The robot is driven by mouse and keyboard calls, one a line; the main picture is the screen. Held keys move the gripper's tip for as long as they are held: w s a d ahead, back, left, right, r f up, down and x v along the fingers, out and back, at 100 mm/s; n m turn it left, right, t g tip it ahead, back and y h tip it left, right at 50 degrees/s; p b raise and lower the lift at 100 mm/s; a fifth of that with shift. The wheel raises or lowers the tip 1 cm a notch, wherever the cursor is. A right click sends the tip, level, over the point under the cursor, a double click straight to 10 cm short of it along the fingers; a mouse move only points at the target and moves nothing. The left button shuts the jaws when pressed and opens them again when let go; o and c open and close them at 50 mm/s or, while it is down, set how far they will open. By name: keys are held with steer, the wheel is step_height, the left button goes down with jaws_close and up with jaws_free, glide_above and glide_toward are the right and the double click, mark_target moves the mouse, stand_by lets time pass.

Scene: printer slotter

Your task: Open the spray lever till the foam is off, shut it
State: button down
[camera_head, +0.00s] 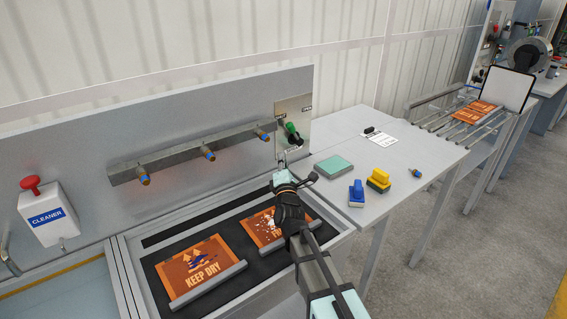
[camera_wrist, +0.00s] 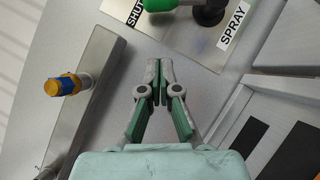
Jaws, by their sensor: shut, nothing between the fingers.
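The spray lever (camera_head: 292,130) has a green handle and sits on a metal plate (camera_head: 293,107) on the back panel. In the wrist view its green handle (camera_wrist: 160,4) shows at the top edge, beside the SHUT label (camera_wrist: 133,11); the SPRAY label (camera_wrist: 232,27) is to the right. My gripper (camera_head: 282,163) is below the lever. In the wrist view my gripper (camera_wrist: 158,70) is shut and empty, its fingertips pointing at the plate, apart from the lever. White foam (camera_head: 269,224) lies on the right orange plate (camera_head: 257,238), partly hidden by my arm.
A nozzle bar (camera_head: 185,163) with blue-tipped nozzles (camera_head: 209,153) runs left of the lever. A KEEP DRY plate (camera_head: 196,268) lies in the tray (camera_head: 125,271). A cleaner dispenser (camera_head: 47,215) is at left; stamps (camera_head: 378,181) and a teal pad (camera_head: 334,167) are on the right table.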

mark_target(293, 133)
steer(key=w+d+r+p, duration=0.1)
steer(key=w+r, duration=0.2)
steer(key=w, duration=0.5)
steer(key=shift+r, duration=0.25)
steer(key=shift+w, duration=0.1)
steer(key=shift+r, duration=0.1)
